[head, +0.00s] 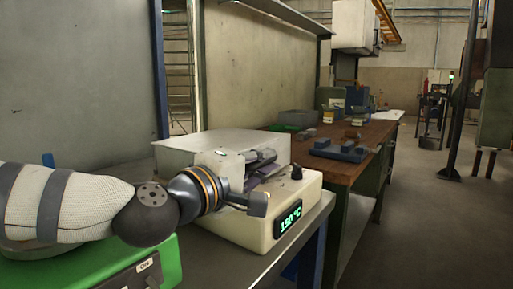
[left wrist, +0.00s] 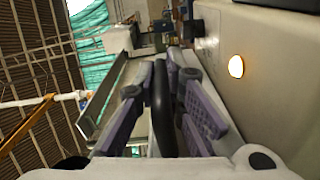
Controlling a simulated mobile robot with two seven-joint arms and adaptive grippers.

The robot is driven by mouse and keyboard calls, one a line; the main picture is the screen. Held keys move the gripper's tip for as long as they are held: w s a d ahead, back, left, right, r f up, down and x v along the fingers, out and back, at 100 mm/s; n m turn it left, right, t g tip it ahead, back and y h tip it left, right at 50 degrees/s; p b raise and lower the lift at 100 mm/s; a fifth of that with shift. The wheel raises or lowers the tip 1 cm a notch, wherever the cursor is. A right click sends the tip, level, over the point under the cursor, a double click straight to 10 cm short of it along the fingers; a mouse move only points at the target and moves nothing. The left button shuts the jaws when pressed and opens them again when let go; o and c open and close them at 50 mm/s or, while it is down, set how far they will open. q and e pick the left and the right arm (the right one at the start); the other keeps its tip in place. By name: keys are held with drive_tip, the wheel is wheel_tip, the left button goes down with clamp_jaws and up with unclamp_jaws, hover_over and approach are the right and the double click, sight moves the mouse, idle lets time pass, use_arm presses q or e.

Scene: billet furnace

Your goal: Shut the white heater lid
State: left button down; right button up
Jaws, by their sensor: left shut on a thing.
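The white heater (head: 255,232) stands on a grey bench, with a green "150 °C" display on its front. Its pale lid (head: 215,143) shows as a flat, box-like top behind my gripper. I cannot tell how far open it is. My left gripper (head: 264,170) is over the heater's top and hides part of it. In the left wrist view, my purple finger pads (left wrist: 163,110) are shut on a dark, bar-like handle (left wrist: 161,95). My right gripper is in neither view.
A dark knob (head: 296,173) stands on the heater top, right of my gripper. A green device (head: 120,270) is at the lower left. A wooden workbench (head: 345,170) with several blue blocks lies beyond.

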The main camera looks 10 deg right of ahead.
use_arm(q)
drive_tip(key=shift+s+d+f, duration=0.1)
drive_tip(key=shift+f, duration=0.45)
drive_tip(key=shift+f, duration=0.15)
drive_tip(key=c, duration=1.6)
unclamp_jaws()
drive_tip(key=shift+f, duration=0.15)
drive_tip(key=shift+c, duration=0.2)
wheel_tip(320, 180, up, 10)
drive_tip(key=shift+r, duration=0.1)
drive_tip(key=shift+d+r, duration=0.1)
drive_tip(key=shift+d, duration=0.05)
drive_tip(key=shift+s, duration=0.15)
